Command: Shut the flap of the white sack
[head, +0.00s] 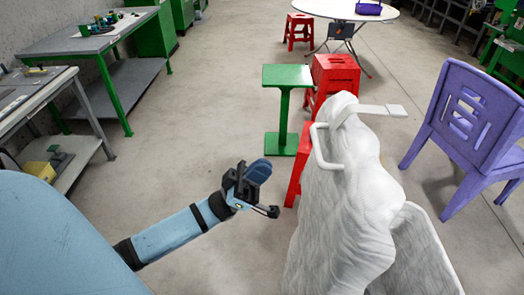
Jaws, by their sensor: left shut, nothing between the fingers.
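The white sack (345,215) stands in the right half of the head view, tall, wrinkled and rounded at the top. A pale strap (372,110) sticks out to the right from its top, and a white loop (322,150) is on its upper left side. A separate white panel (424,252) spreads out at its lower right; I cannot tell for sure whether this is the flap. My left gripper (252,187) is shut and empty, to the left of the sack and apart from it. My right gripper is not in view.
A red object (296,178) shows just left of the sack. A green stand (284,100) and a red stool (335,75) are behind it. A purple chair (470,130) stands to the right. Workbenches (85,45) line the left.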

